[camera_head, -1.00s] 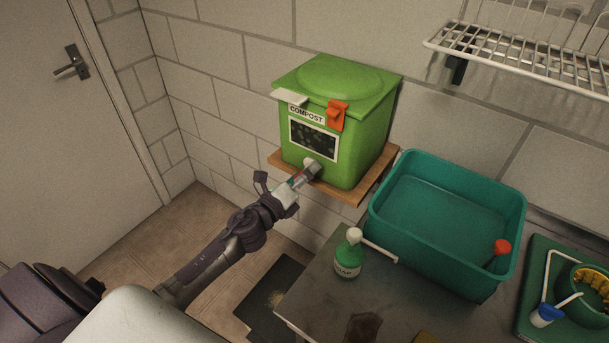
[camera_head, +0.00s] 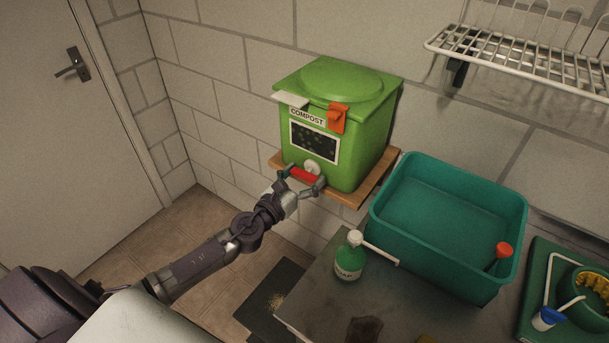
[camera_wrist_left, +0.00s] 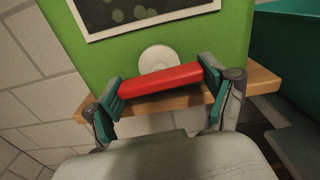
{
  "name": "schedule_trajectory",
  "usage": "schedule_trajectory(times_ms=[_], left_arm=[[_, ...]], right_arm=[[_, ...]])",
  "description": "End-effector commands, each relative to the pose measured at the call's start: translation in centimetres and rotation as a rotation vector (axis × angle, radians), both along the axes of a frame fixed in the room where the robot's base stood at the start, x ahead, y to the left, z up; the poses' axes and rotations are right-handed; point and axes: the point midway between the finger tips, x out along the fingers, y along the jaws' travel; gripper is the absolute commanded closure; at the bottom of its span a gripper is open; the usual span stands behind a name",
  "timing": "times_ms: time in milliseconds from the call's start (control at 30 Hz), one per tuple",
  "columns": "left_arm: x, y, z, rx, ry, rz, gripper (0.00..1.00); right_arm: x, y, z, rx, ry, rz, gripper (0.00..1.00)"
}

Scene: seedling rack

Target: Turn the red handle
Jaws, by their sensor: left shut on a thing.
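The red handle (camera_head: 304,175) sits low on the front of the green compost bin (camera_head: 365,140), by a round white hub (camera_head: 312,166). My left gripper (camera_head: 301,179) is shut on the handle, with one finger at each end of it. In the left wrist view the red handle (camera_wrist_left: 160,88) lies nearly level, tilted slightly up to the right, between the two green pads of the gripper (camera_wrist_left: 162,92). The white hub (camera_wrist_left: 159,58) shows partly behind it. My right gripper is not in view.
The bin stands on a wooden shelf (camera_head: 352,197) against the block wall. At the right, a counter (camera_head: 310,290) holds a green soap bottle (camera_head: 349,261) and a teal basin (camera_head: 390,235). A wire rack (camera_head: 520,60) hangs above.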

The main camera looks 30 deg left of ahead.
Motion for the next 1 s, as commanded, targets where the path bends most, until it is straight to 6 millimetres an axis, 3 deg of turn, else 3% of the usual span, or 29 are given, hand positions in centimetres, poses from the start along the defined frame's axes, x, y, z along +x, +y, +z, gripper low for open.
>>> schedule_trajectory(times_ms=[767,800,900,1000], left_arm=[[-0.07,0.01,-0.23,0.102,-0.010,0.000,0.52],[-0.07,0.01,-0.24,0.102,-0.010,0.000,0.12],[-0.05,0.01,-0.19,0.100,-0.011,0.000,0.00],[-0.04,0.02,-0.13,0.100,-0.012,0.000,0.00]], right_arm=[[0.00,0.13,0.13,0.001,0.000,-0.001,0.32],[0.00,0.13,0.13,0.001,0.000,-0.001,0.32],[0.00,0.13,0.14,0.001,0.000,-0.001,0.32],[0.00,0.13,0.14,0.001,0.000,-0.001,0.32]])
